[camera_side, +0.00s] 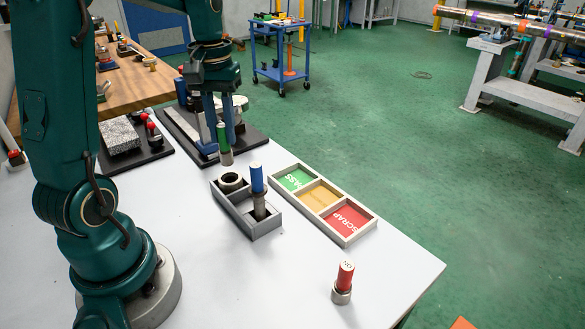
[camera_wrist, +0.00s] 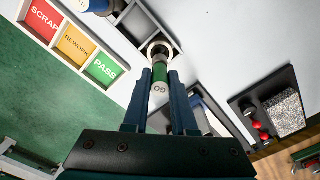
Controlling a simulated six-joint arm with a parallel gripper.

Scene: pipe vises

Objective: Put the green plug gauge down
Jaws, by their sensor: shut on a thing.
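My gripper (camera_side: 223,126) is shut on the green plug gauge (camera_side: 224,140), which hangs upright with its grey end down. In the wrist view the green gauge (camera_wrist: 160,76) sits between my two fingers, its "GO" end facing the camera. Its grey end overlaps a round ring (camera_wrist: 160,48) there. A blue plug gauge (camera_side: 257,179) stands in the holder's front compartment.
A sorting tray (camera_side: 346,239) with green PASS, yellow REWORK and red SCRAP compartments lies right of the holder, all empty. A red gauge (camera_side: 345,274) stands near the front edge. A dark base with a granite block (camera_side: 120,136) lies behind left. The table between is clear.

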